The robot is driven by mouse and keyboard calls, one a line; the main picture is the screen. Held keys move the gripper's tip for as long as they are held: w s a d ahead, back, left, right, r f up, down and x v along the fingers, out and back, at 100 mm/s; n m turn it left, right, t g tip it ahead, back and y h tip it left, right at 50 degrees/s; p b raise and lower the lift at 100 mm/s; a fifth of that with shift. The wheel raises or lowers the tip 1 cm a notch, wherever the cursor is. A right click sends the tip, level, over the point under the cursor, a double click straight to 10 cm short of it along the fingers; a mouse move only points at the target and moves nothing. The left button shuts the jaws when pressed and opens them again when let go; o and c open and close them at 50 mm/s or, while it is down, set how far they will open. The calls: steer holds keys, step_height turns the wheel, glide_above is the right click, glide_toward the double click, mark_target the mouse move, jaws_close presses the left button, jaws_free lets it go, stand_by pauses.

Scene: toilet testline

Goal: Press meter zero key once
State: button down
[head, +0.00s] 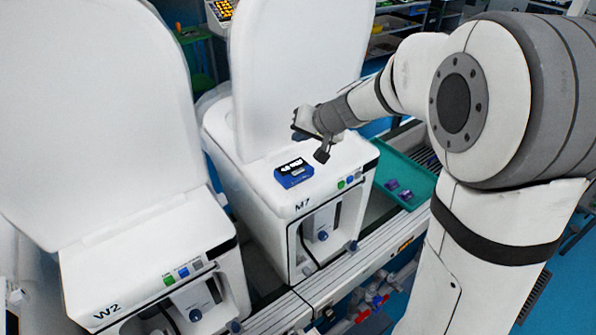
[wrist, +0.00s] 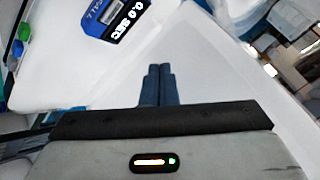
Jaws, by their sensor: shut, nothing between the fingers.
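The blue meter (head: 294,175) lies on the white top of the unit marked M7 (head: 350,150). In the wrist view the meter (wrist: 96,24) is at the top left, its dark display reading "0.0 SEC". A zero key cannot be made out in either view. My gripper (head: 323,155) hangs above the M7 top, to the right of the meter in the head view. In the wrist view my gripper (wrist: 158,70) has its dark blue fingers together, with nothing between them. The fingertips point at the bare white surface and are apart from the meter.
Green, blue and grey buttons (head: 349,180) line the front edge of M7. A raised white lid (head: 290,75) stands behind the meter. Unit W2 (head: 150,255) stands to the left. A green tray (head: 408,178) with small purple parts lies to the right.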

steer(key=b, duration=0.5)
glide_above(298, 172)
steer(key=f, duration=0.7)
steer(key=shift+s+d+f, duration=0.15)
steer(key=shift+s+d, duration=0.15)
steer(key=shift+d, duration=0.1)
steer(key=shift+f+b, duration=0.45)
steer(key=shift+b, duration=0.05)
steer(key=shift+f, duration=0.15)
stand_by(0.6)
steer(key=shift+f+b, duration=0.3)
steer(key=shift+b, duration=0.45)
steer(key=shift+f+b, duration=0.35)
steer(key=shift+b, duration=0.25)
stand_by(0.6)
steer(key=shift+r+p, duration=0.4)
steer(key=shift+r, duration=0.4)
